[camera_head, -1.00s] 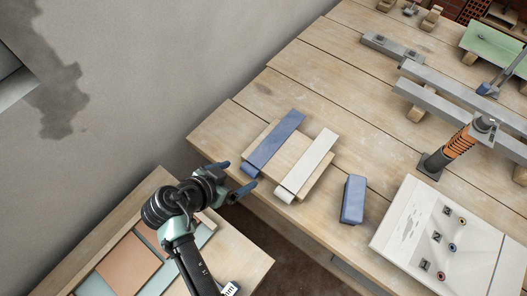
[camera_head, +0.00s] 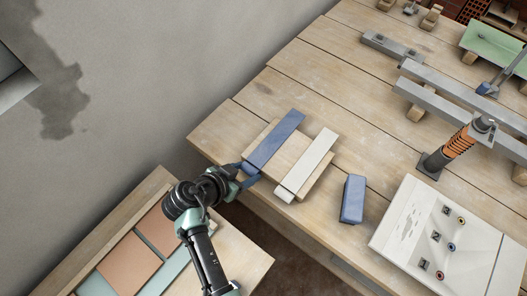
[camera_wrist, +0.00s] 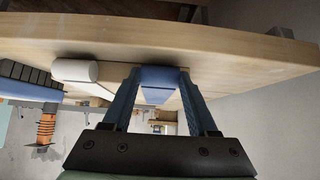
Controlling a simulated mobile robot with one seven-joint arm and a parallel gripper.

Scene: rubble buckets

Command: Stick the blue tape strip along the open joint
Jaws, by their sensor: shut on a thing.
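The blue tape strip (camera_head: 275,139) lies along a wooden block (camera_head: 292,157) at the near left corner of the workbench. Its near end overhangs the block. My gripper (camera_head: 242,172) is at that near end, with its fingers shut on it. In the wrist view, the rounded blue end of the strip (camera_wrist: 162,73) sits between the fingertips. A white strip (camera_head: 308,161) lies beside it on the same block. A panel of orange (camera_head: 128,263) and grey-green pieces lies on the lower table, partly behind my arm. I cannot tell which seam is the open joint.
A blue block (camera_head: 353,199) stands right of the strips, and a white board with fittings (camera_head: 438,240) lies beyond it. Grey beams (camera_head: 455,108) and an orange-sleeved post (camera_head: 456,148) stand at the right. A gap separates the workbench (camera_head: 240,125) from the lower table.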

